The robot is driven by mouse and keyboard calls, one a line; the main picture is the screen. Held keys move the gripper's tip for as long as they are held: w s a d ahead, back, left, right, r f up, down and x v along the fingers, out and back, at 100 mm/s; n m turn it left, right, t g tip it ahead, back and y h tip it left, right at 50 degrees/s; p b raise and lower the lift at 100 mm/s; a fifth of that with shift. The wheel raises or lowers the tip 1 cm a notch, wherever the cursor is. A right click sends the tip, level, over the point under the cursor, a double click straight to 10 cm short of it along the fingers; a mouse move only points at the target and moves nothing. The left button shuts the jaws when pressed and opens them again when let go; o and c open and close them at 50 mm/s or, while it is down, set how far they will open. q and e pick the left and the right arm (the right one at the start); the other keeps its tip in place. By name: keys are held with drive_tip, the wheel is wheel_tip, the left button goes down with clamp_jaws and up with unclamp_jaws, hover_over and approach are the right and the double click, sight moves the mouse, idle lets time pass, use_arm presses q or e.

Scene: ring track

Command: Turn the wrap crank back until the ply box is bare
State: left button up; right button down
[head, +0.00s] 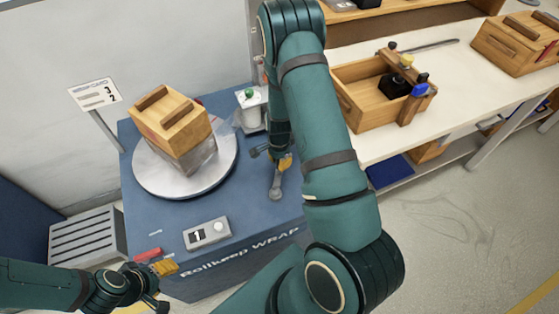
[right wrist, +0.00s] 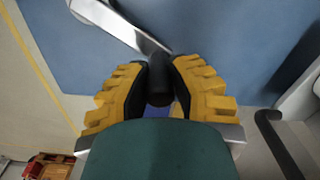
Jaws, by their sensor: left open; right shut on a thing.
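The ply box (head: 172,116) stands on the round turntable (head: 222,165) at the left of the blue wrap station. Clear film (head: 198,160) covers its lower part; the upper wood looks bare. The metal wrap crank (head: 276,185) lies on the station's right side, and its arm shows in the right wrist view (right wrist: 125,25). My right gripper (head: 285,162) is shut on the crank's black knob (right wrist: 159,85), which sits between its yellow pads. My left gripper (head: 165,284) is open and empty by the station's front left edge. My right arm hides part of the station.
A counter box (head: 206,233) reading 1 sits at the station's front. A red item (head: 148,255) lies near my left gripper. A wrap card (head: 95,94) shows 3 and 2. A white post with a green top (head: 250,108) stands behind the crank. An open wooden tray (head: 365,100) sits on the right bench.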

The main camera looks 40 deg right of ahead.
drive_tip(key=shift+w+a+n, duration=0.25)
drive_tip(key=shift+n, duration=0.05)
drive_tip(key=a+n, duration=0.1)
drive_tip(key=w+a+n, duration=0.1)
drive_tip(key=n, duration=0.1)
drive_tip(key=shift+w+a, duration=0.1)
drive_tip(key=shift+w, duration=0.2)
drive_tip(key=a+n, duration=0.1)
drive_tip(key=w+a+n, duration=0.1)
drive_tip(key=n, duration=0.1)
drive_tip(key=a+n, duration=0.2)
drive_tip(key=n, duration=0.1)
drive_tip(key=shift+w+a, duration=0.15)
drive_tip(key=shift+a, duration=0.2)
drive_tip(key=shift+a+n, duration=0.55)
drive_tip(key=shift+n, duration=0.65)
drive_tip(key=shift+s+a, duration=0.2)
drive_tip(key=shift+s, duration=0.05)
drive_tip(key=c, duration=0.8)
unclamp_jaws()
